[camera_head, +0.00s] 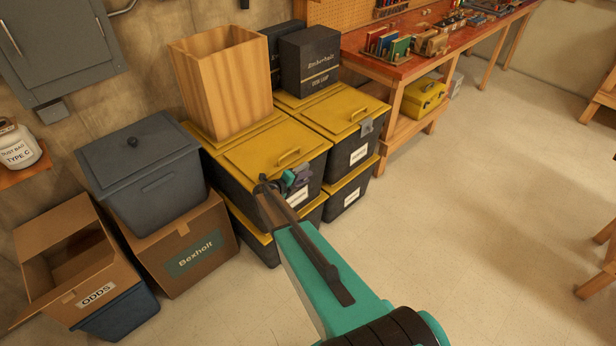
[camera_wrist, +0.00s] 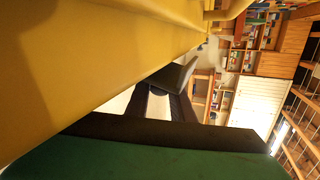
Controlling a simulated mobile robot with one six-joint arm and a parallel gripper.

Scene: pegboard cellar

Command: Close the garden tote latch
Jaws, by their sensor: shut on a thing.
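The garden tote (camera_head: 234,184) is black with a yellow lid (camera_head: 262,152) and a white label (camera_head: 297,197) too small to read. It sits on top of another tote in the stack. My gripper (camera_head: 288,184) is at the tote's front face, just under the lid's front edge, and is shut on the latch there. The latch is mostly hidden behind my gripper and arm, so its exact angle cannot be told. In the wrist view the yellow lid (camera_wrist: 90,60) fills the upper left, very close, with a dark grey piece (camera_wrist: 172,76) beside its edge.
A neighbouring yellow-lidded tote (camera_head: 346,150) with a grey latch (camera_head: 366,127) stands to the right. A wooden bin (camera_head: 222,85) stands behind on the lids. A grey lidded tub (camera_head: 145,175) on a cardboard box (camera_head: 186,245) is at left. The floor (camera_head: 470,220) at right is clear.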

